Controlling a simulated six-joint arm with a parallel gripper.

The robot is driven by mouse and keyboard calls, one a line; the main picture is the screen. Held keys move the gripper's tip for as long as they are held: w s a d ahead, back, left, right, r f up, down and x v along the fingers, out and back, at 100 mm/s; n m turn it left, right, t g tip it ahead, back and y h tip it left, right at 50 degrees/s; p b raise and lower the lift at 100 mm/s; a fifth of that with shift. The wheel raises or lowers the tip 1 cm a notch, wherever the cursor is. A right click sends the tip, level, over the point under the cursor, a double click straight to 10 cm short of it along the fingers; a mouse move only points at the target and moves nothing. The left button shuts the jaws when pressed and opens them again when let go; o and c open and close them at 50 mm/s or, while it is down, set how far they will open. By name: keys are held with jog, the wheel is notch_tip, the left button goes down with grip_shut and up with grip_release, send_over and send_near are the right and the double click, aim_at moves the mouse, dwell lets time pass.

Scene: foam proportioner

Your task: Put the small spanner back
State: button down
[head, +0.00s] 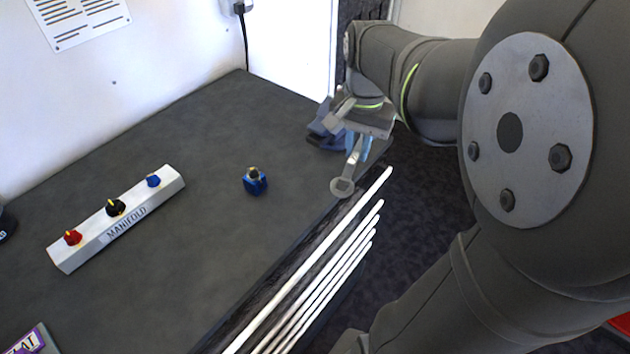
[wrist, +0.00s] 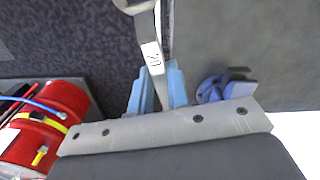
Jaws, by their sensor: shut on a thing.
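The small spanner (head: 343,186) is a grey metal tool with a ring-like head, hanging down from my gripper (head: 358,150) near the right edge of the dark bench in the head view. In the wrist view the spanner (wrist: 151,52) stands between the two light-blue fingertips of my gripper (wrist: 158,90), with a white label on its shank. My gripper is shut on it. The spanner's upper head is cut off at the top of the wrist view. I cannot tell whether it touches the bench edge.
A blue-grey object (head: 325,128) lies behind my gripper. The bench (head: 200,240) bears a white manifold (head: 145,210) with coloured knobs and a small blue valve (head: 255,182). White rails (head: 310,285) run along its right side. A red cylinder (wrist: 45,125) shows in the wrist view.

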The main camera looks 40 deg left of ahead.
jog(key=m, duration=0.1)
jog(key=s+d+f+m, duration=0.1)
jog(key=shift+s+m, duration=0.2)
jog(key=shift+m, duration=0.2)
send_over(304, 195)
notch_tip(304, 195, down, 7)
jog(key=shift+r, duration=0.1)
jog(key=shift+f, duration=2.05)
jog(key=c, duration=1.4)
grip_release()
jog(key=shift+f, duration=0.15)
jog(key=shift+o, duration=0.2)
notch_tip(304, 195, up, 12)
jog(key=shift+r, duration=0.2)
